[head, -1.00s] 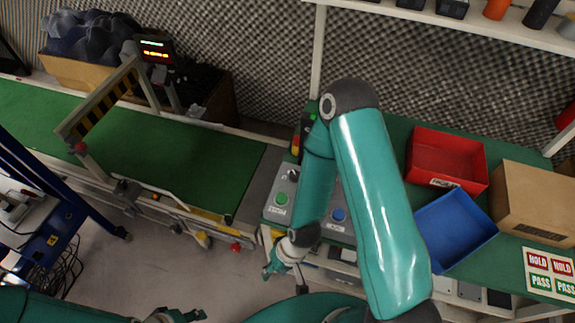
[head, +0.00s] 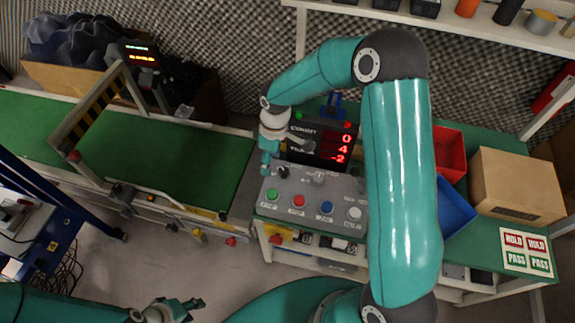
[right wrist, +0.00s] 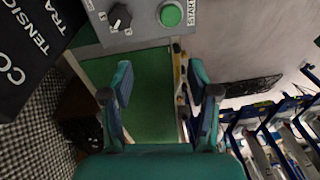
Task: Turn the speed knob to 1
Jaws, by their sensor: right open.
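The grey control panel (head: 335,194) carries a row of buttons and dark rotary knobs behind them. One black knob (head: 283,172) sits at its left rear, behind the green button (head: 272,195). In the right wrist view a black knob (right wrist: 119,17) shows beside the green START button (right wrist: 170,14); its lettering is too small to read surely. My right gripper (head: 265,168) hangs over the panel's left rear edge, near that knob. In the right wrist view its fingers (right wrist: 158,88) are apart and empty, not touching the knob. My left gripper (head: 188,309) is open and empty, low at the front.
A dark display (head: 320,145) with red digits stands behind the panel. The green conveyor (head: 170,160) lies left. Red (head: 450,152) and blue (head: 455,210) bins and a cardboard box (head: 518,186) stand right. My right upper arm covers part of the table.

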